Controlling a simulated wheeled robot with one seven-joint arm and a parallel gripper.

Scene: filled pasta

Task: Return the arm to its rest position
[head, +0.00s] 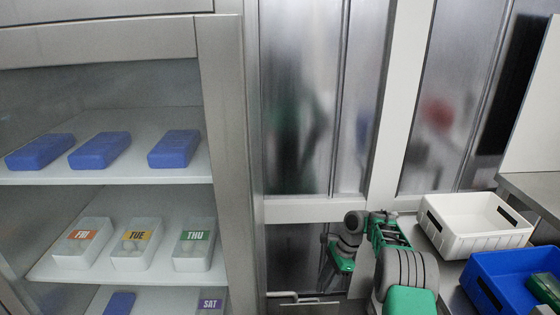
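My arm (404,268), grey and green, shows at the lower middle of the head view, in front of the metal doors and left of the crates. It is bent, with its far joints near the lower part of the doors. A further grey and green part (341,256) shows just left of it; I cannot tell whether this is a link or a reflection. My gripper's fingers cannot be made out, so its opening and anything it holds are hidden.
An open cabinet at left has shelves (120,178) with blue boxes (100,150) and white containers labelled FRI (82,255), TUE (137,250), THU (194,250); SAT (209,303) is lower. At right stand a white crate (478,240) and a blue crate (505,268) holding something green.

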